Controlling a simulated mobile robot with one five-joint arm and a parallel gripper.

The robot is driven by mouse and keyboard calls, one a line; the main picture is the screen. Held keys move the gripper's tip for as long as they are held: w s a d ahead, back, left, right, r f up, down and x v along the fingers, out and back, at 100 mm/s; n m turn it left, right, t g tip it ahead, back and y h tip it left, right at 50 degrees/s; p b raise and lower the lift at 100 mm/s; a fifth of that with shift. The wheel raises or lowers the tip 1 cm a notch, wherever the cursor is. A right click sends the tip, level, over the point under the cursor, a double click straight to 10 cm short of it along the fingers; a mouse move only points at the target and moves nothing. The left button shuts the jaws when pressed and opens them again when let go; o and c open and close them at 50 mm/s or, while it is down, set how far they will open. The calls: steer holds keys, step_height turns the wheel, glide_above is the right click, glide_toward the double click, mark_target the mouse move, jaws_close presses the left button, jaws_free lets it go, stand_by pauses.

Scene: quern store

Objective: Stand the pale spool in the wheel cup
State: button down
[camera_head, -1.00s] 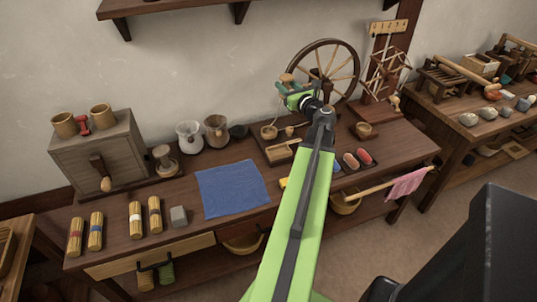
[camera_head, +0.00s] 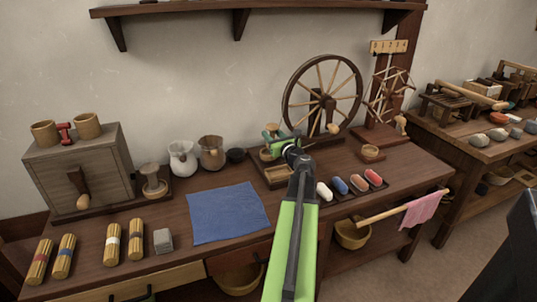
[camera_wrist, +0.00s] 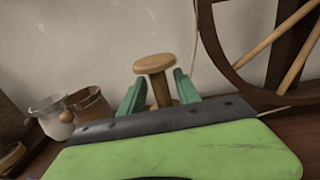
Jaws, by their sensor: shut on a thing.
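My gripper (camera_head: 274,139) is shut on the pale spool (camera_head: 271,127), above the left front of the spinning wheel's base. In the wrist view the spool (camera_wrist: 153,64) is upright, its round top above the green jaws (camera_wrist: 160,92) and its stem between them. The spinning wheel (camera_head: 321,97) stands at the back of the bench. A small round wooden cup (camera_head: 265,155) shows just below my gripper on the wheel's base, partly hidden by it. I cannot tell whether the spool touches it.
A blue cloth (camera_head: 228,213) lies left of my arm. A pale jug (camera_head: 183,160), a brown jug (camera_head: 211,154) and a dark bowl (camera_head: 236,156) stand behind it. Coloured rolls (camera_head: 358,184) lie in front.

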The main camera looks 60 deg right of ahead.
steer(key=shift+w+d+f, duration=0.1)
steer(key=shift+w+f, duration=0.15)
steer(key=shift+w, duration=0.25)
steer(key=shift+w+d+f, duration=0.1)
steer(key=shift+w+f, duration=0.15)
steer(key=shift+w, duration=0.2)
step_height(320, 180, down, 5)
steer(key=b, duration=0.5)
steer(key=shift+s+r, duration=0.1)
steer(key=shift+r, duration=0.1)
steer(key=c, duration=0.9)
jaws_free()
steer(key=shift+o, duration=0.2)
